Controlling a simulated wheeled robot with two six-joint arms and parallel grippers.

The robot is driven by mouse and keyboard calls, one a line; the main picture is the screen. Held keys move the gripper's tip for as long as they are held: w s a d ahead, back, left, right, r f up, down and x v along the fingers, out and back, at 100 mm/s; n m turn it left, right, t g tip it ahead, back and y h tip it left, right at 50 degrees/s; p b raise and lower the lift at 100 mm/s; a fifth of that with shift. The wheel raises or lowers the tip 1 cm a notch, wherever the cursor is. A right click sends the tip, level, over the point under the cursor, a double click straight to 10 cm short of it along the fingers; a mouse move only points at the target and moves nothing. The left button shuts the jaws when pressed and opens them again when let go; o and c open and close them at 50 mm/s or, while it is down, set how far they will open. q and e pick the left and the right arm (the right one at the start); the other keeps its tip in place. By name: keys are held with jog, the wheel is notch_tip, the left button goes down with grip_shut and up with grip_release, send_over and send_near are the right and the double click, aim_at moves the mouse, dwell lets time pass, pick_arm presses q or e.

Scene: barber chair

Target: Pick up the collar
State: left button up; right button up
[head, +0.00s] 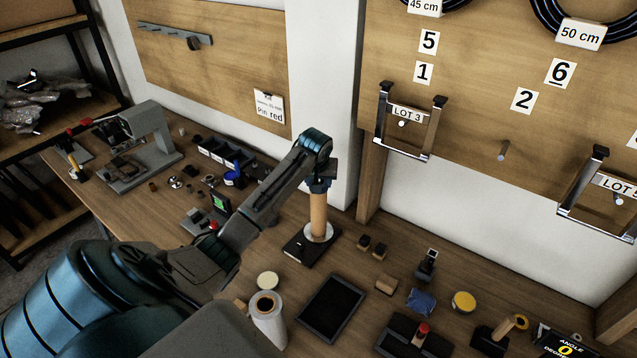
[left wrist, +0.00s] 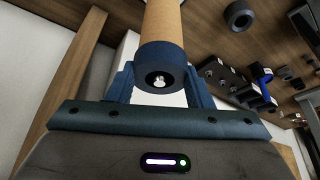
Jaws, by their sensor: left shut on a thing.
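The dark collar (left wrist: 160,68) sits around the top end of an upright wooden post (head: 318,215), with a bright screw or pin at its centre in the left wrist view. My left gripper (head: 320,184) reaches down to the top of the post. Its blue fingers (left wrist: 160,88) stand on both sides of the collar and are shut on it. In the head view the collar is mostly hidden by the gripper. The post stands on a pale disc (head: 316,233) over a black base plate (head: 300,248). My right gripper is not in view.
A dark tray (head: 332,307), a white cylinder (head: 268,322) and small blocks (head: 373,246) lie around the base. A grey press (head: 145,145) stands at the back left.

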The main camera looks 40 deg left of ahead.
pick_arm(q)
jog(key=shift+r, duration=0.1)
jog(key=shift+r+b, duration=0.6)
jog(key=shift+b, duration=0.1)
jog(key=shift+b+v, duration=0.8)
jog(key=shift+v, duration=0.1)
jog(key=s+d+r+b, duration=0.2)
jog(key=s+d, duration=0.8)
jog(key=s, duration=0.1)
jog(key=shift+d+b, duration=0.35)
jog(key=shift+d, duration=0.05)
jog(key=shift+f, duration=0.1)
